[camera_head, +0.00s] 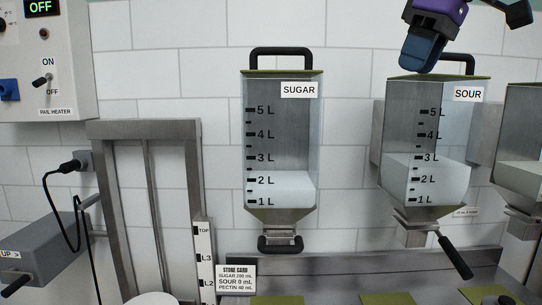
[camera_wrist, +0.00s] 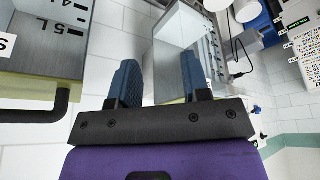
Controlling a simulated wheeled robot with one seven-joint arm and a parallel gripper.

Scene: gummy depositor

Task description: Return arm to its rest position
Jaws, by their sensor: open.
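My gripper shows at the top right of the head view (camera_head: 418,62), in front of the top left of the SOUR hopper (camera_head: 432,150). In the wrist view its two blue fingers (camera_wrist: 158,85) stand apart with nothing between them. The wrist picture is turned, with wall, hopper tops and labels at odd angles. The SOUR hopper holds white powder to a little under the 3 L mark. The SUGAR hopper (camera_head: 282,140) hangs to its left, filled to a little above 2 L. I cannot tell whether my gripper touches the SOUR hopper.
A third hopper (camera_head: 522,150) is cut off at the right edge. A heater box (camera_head: 45,60) with an ON/OFF switch is at upper left. A metal frame (camera_head: 150,210) and a level scale (camera_head: 205,262) stand below it. A store card (camera_head: 236,280) is at the bottom.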

